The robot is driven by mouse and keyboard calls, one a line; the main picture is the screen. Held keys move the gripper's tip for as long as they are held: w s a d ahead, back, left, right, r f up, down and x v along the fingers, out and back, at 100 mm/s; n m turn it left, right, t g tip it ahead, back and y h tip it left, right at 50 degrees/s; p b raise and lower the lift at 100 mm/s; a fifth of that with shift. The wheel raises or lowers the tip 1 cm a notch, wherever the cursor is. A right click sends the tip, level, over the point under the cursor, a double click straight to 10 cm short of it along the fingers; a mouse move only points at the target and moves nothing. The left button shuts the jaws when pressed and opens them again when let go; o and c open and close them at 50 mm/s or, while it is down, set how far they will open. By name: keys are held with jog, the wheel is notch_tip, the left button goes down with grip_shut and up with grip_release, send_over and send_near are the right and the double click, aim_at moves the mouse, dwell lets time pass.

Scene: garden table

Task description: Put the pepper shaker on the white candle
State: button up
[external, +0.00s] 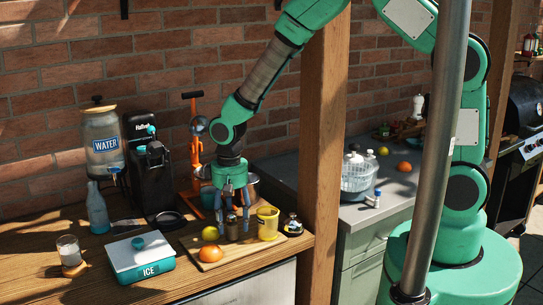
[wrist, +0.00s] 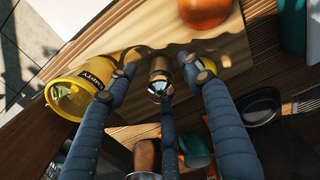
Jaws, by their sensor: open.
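The pepper shaker, a small brown shaker with a metal top (external: 232,231), stands upright on the wooden cutting board. In the wrist view it shows (wrist: 160,73) between my finger ends. My gripper (external: 232,213) points down over it, with its blue fingers open around its upper part; the gripper also shows in the wrist view (wrist: 160,66). Whether any finger touches the shaker I cannot tell. The white candle (external: 68,250), in a clear glass on a small wooden coaster, stands at the left front of the table, well away from the gripper.
A white-and-teal ice box (external: 140,258) and blue bottle (external: 97,210) stand between the board and the candle.

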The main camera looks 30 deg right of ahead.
dwell(0.4)
grip_shut()
jog(key=shift+r, duration=0.1)
jog(key=shift+r+p, duration=0.3)
jog(key=shift+r, duration=4.65)
